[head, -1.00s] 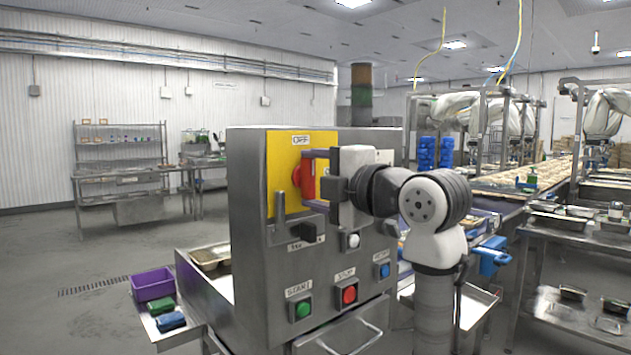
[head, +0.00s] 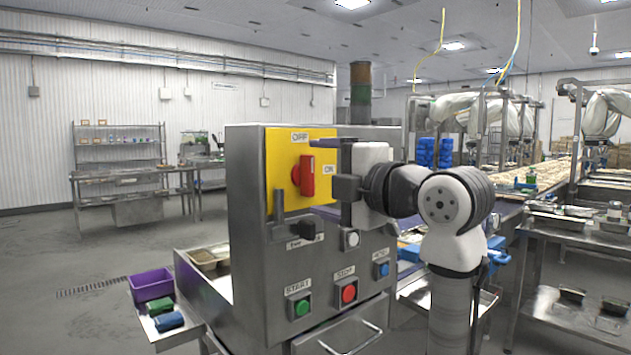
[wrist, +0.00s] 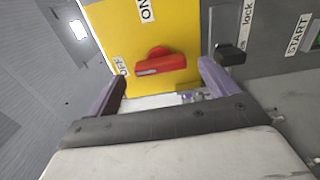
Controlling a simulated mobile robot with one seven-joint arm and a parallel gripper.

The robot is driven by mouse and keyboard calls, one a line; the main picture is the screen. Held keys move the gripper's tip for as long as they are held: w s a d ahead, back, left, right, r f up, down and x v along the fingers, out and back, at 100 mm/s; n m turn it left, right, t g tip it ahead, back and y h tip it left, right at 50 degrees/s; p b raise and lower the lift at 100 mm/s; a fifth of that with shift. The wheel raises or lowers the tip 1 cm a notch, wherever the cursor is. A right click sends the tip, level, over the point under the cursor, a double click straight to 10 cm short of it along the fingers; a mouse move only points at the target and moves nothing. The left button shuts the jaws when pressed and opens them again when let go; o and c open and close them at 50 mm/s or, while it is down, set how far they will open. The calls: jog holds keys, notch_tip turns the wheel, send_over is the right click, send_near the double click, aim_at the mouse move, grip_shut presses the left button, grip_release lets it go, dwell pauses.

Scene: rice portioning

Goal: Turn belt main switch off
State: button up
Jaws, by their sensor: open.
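The belt main switch (head: 306,176) is a red rotary handle on a yellow plate (head: 277,150) on the steel control box. In the head view its handle stands upright, in line with the OFF label (head: 300,137) above; the ON label (head: 329,170) is to its right. In the wrist view the red handle (wrist: 162,63) lies sideways, its left end toward the OFF label (wrist: 121,65). My gripper (head: 322,180) is open and empty in front of the plate, to the right of the handle. Its purple fingers (wrist: 163,74) are spread, and the handle shows beyond them, apparently clear.
A black lock lever (head: 306,230), a white button (head: 351,239) and the START (head: 301,306), red STOP (head: 346,292) and blue (head: 382,269) buttons sit lower on the box. A purple bin (head: 152,284) stands at left. The conveyor (head: 520,192) is at right.

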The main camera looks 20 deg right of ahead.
jog(key=b+v, duration=0.2)
jog(key=v, duration=0.9)
jog(key=shift+s, duration=0.15)
